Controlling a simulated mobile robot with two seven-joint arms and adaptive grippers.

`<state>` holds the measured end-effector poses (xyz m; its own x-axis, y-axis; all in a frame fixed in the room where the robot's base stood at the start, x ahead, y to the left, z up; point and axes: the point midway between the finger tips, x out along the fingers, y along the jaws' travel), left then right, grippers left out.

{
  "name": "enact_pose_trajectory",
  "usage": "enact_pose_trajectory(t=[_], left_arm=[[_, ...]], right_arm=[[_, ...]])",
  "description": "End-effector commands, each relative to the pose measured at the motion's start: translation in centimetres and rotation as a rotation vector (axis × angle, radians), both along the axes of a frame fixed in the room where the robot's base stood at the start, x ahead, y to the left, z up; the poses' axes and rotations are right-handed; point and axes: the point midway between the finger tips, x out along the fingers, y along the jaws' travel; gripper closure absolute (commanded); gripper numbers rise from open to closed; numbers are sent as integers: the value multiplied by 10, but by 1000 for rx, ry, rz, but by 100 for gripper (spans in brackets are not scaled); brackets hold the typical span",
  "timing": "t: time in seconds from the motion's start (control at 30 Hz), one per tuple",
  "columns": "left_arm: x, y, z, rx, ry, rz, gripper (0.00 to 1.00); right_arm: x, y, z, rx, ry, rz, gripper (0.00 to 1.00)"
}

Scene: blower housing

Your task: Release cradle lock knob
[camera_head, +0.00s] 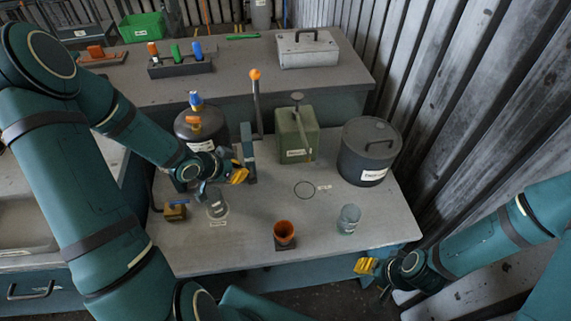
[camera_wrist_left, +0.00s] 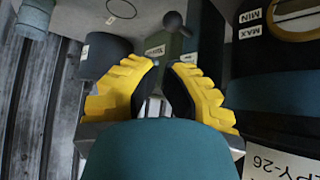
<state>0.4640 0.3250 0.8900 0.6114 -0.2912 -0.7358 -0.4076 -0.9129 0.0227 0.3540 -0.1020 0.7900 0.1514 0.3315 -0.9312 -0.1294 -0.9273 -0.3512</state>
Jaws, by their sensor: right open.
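I cannot tell for certain which part is the cradle lock knob. A grey knob (camera_head: 297,97) tops the green canister (camera_head: 296,136) on the front bench; a dark ball knob (camera_wrist_left: 172,20) shows beyond my fingers in the left wrist view. An orange knob (camera_head: 255,74) tops an upright lever behind my left gripper. My left gripper (camera_head: 240,172) is beside a dark upright bracket (camera_head: 247,145). Its yellow fingers (camera_wrist_left: 163,68) are slightly apart, with no held object visible. My right gripper (camera_head: 368,267) is open and empty off the bench's front right edge.
A dark lidded pot (camera_head: 369,151) stands right of the canister, and a black tank (camera_head: 201,127) stands behind my left wrist. The bench middle is mostly clear.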

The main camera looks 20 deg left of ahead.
Motion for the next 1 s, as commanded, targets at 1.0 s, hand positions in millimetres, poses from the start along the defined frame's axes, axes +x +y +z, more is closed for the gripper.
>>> enact_pose_trajectory(t=[1.0], left_arm=[[44,-14,-54,19,-11,-15,100]], right_arm=[[-10,2,-33,5,22,17,53]])
